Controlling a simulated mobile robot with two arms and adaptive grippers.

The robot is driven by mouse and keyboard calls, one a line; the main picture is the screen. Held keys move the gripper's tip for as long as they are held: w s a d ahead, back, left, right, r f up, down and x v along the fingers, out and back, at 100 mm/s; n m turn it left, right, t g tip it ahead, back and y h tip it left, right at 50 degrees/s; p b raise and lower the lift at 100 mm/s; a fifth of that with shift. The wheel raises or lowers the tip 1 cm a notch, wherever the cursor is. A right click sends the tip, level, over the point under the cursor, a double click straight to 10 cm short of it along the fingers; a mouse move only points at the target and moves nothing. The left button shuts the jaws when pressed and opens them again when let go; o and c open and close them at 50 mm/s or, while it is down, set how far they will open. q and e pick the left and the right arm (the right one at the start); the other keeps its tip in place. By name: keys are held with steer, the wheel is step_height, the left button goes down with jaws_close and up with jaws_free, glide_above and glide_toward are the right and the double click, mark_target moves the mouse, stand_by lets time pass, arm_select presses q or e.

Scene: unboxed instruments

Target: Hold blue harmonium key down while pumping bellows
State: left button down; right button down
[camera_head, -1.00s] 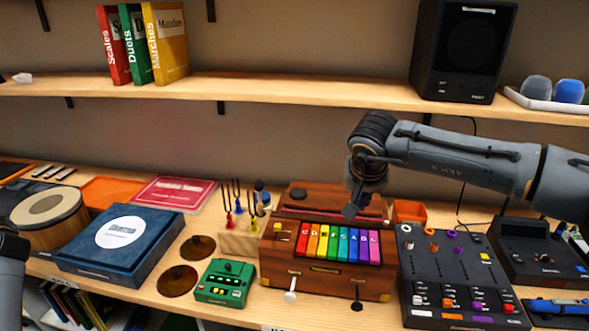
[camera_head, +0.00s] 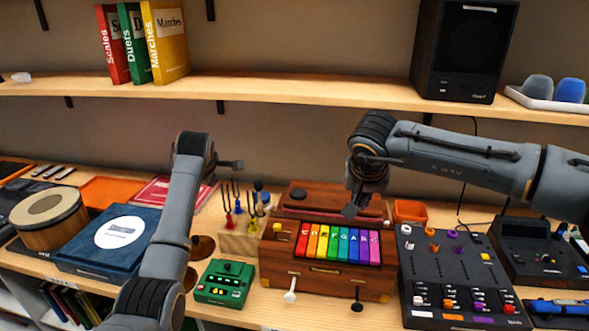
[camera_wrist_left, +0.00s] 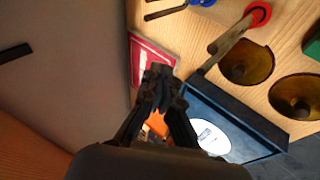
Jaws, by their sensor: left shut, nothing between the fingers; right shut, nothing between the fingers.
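The brown wooden harmonium (camera_head: 285,262) stands on the table with a row of rainbow keys, and its blue key (camera_head: 354,247) is right of the middle. A raised reddish-brown part (camera_head: 315,196), perhaps the bellows, lies behind the keys. My right gripper (camera_head: 349,211) is shut, pointing down above the back edge of the keys near the blue one; I cannot tell whether it touches anything. My left gripper (camera_head: 238,164) is shut and empty, raised behind the tuning forks, left of the harmonium. It also shows shut in the left wrist view (camera_wrist_left: 160,74).
Upright tuning forks in a wooden block (camera_head: 240,241) stand beside the harmonium's left side. A green box (camera_head: 225,283) is in front of them. A black mixer (camera_head: 462,270) and an orange bin (camera_head: 410,211) are to the right. A blue box (camera_head: 90,262) and drum (camera_head: 45,218) are left. A shelf (camera_head: 300,96) runs above.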

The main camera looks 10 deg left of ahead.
arm_select(q)
steer(key=d+r+h, duration=0.1)
steer(key=d, duration=0.7)
steer(key=d+r+g+h, duration=0.1)
steer(key=d, duration=0.7)
steer(key=s+d+r+g+h, duration=0.1)
steer(key=d, duration=0.7)
steer(key=shift+d+r+n, duration=0.2)
steer(key=shift+r+n, duration=0.2)
steer(key=shift+f, duration=0.1)
steer(key=shift+w+f, duration=0.1)
steer(key=shift+f, duration=0.1)
